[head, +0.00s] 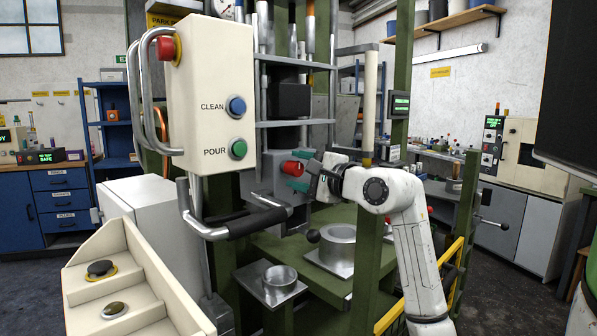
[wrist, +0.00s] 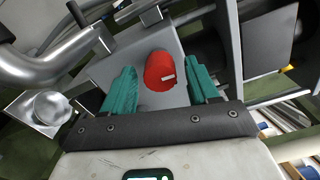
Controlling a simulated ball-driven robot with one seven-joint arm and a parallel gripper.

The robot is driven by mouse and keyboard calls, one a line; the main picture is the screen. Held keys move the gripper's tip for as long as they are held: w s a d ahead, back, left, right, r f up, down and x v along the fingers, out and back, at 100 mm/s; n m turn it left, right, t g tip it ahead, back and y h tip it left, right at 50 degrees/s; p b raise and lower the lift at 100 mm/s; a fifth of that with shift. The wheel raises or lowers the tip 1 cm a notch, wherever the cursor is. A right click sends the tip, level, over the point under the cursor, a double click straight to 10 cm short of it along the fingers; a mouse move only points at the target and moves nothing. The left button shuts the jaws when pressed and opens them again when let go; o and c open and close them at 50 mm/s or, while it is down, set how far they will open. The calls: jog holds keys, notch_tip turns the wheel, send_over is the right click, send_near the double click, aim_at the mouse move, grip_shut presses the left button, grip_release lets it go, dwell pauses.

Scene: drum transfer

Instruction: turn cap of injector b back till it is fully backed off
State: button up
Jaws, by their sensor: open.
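A red cap (wrist: 160,71) with a pale mark on its face sits on a grey box (wrist: 125,48) between my two green fingers in the wrist view. In the head view the red cap (head: 291,168) shows at the tip of my gripper (head: 298,177). My gripper (wrist: 161,90) is open, with a finger on each side of the cap and a visible gap to both in the wrist view. Whether the cap lies between the finger pads in depth, I cannot tell. No label naming the injector is readable.
A cream control box (head: 208,95) with CLEAN and POUR buttons hangs left of my gripper. A black-gripped metal handle (head: 258,222) juts out below it. A green post (head: 368,262) stands close to my arm.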

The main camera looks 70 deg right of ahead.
jog(key=v, duration=1)
jog(key=shift+b, duration=0.4)
